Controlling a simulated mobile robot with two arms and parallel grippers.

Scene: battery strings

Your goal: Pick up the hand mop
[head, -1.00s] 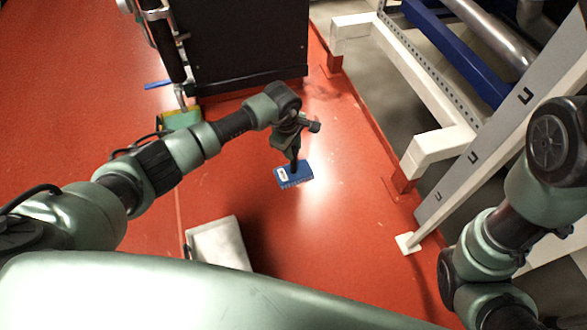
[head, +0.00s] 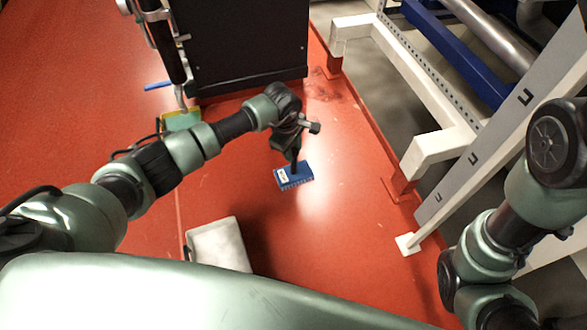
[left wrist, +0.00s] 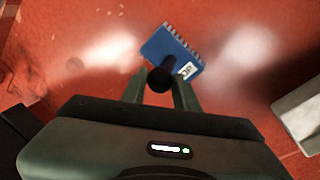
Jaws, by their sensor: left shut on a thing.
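The hand mop (head: 294,176) is a blue rectangular head with a white label and a dark upright handle. It appears to rest on the red floor, in the middle of the head view. In the left wrist view the blue head (left wrist: 168,46) shows a toothed edge, and the round dark end of the handle (left wrist: 160,79) sits between my fingers. My left gripper (head: 295,152) points down over the mop and is shut on its handle. My right arm is at the right of the head view, but its gripper is out of view.
A black cabinet (head: 245,45) stands behind the left arm. A white and grey rack frame (head: 440,150) stands to the right. A white box-like object (head: 218,246) lies at lower left of the mop. The red floor around the mop is clear.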

